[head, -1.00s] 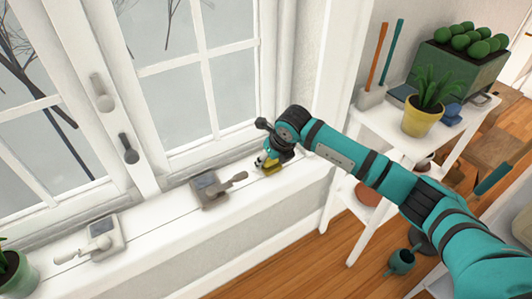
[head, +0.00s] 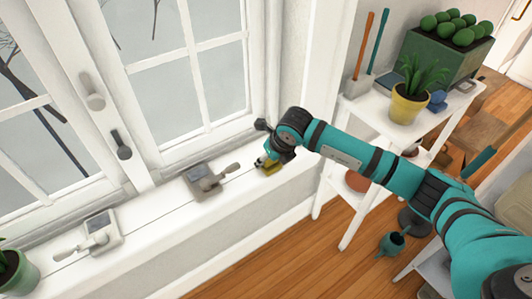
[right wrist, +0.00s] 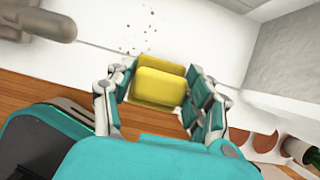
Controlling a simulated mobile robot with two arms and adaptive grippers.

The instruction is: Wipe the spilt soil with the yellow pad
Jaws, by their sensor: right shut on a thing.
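The yellow pad (head: 270,169) is at the right part of the white windowsill (head: 150,222). My right gripper (head: 268,160) is shut on it, with the fingers on two opposite sides. In the right wrist view the yellow pad (right wrist: 160,87) sits between the fingertips of the right gripper (right wrist: 161,84). The spilt soil (right wrist: 136,36) shows there as small dark specks on the white sill, just beyond the pad. I cannot tell whether the pad touches the sill. In the head view the soil is not distinguishable. My left gripper is not in view.
The window stands behind. A white shelf (head: 380,125) with a yellow plant pot (head: 408,104) stands to the right. A teal watering can (head: 392,243) is on the floor.

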